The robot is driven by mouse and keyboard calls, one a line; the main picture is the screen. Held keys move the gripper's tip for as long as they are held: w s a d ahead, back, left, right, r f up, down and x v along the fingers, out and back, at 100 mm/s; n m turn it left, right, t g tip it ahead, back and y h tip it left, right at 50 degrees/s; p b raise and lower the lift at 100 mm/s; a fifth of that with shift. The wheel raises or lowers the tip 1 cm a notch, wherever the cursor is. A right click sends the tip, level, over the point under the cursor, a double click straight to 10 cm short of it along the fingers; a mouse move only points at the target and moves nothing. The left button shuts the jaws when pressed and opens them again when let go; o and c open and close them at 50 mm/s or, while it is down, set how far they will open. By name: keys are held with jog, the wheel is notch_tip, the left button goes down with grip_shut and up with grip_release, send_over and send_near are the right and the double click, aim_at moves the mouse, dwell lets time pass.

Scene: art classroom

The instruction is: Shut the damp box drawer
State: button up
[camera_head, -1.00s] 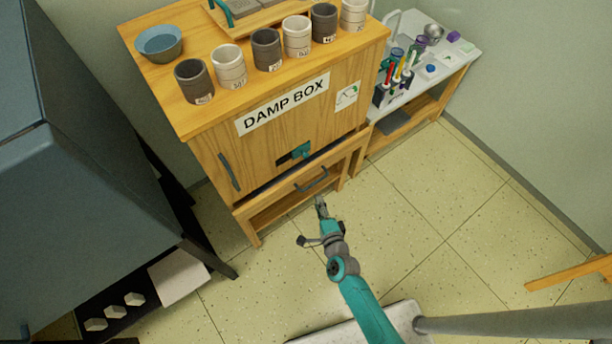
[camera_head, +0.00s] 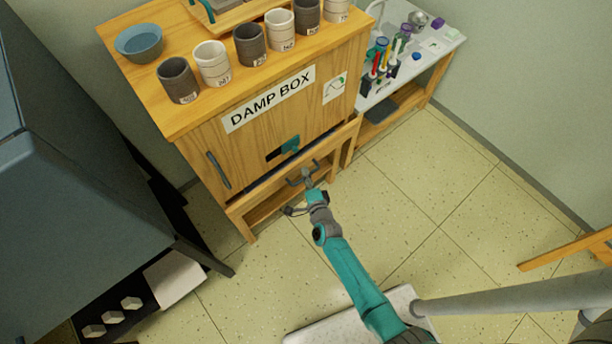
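The damp box (camera_head: 232,150) is a wooden cabinet with a "DAMP BOX" label. Its low drawer (camera_head: 248,200) stands out a little from the cabinet, with a dark gap showing above its front. The drawer's dark handle (camera_head: 314,164) is partly covered by my gripper. My gripper (camera_head: 303,179) is at the handle, in front of the drawer. It is too small to tell whether the fingers touch the handle or are open or shut.
A teal latch (camera_head: 289,147) sits on the cabinet front above the drawer. Several cups and a blue bowl (camera_head: 139,43) stand on top. A side table (camera_head: 441,45) with tools is at right, a blue-grey unit (camera_head: 60,210) at left.

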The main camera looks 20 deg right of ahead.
aim_at(299, 169)
jog(key=shift+w, duration=0.25)
grip_shut()
jog(key=shift+w+a, duration=0.2)
jog(key=shift+w, duration=0.45)
jog(key=shift+w+a, duration=0.25)
jog(key=shift+w, duration=0.45)
jog(key=shift+w+a, duration=0.2)
jog(key=shift+w, duration=0.45)
grip_release()
jog(key=shift+w, duration=0.1)
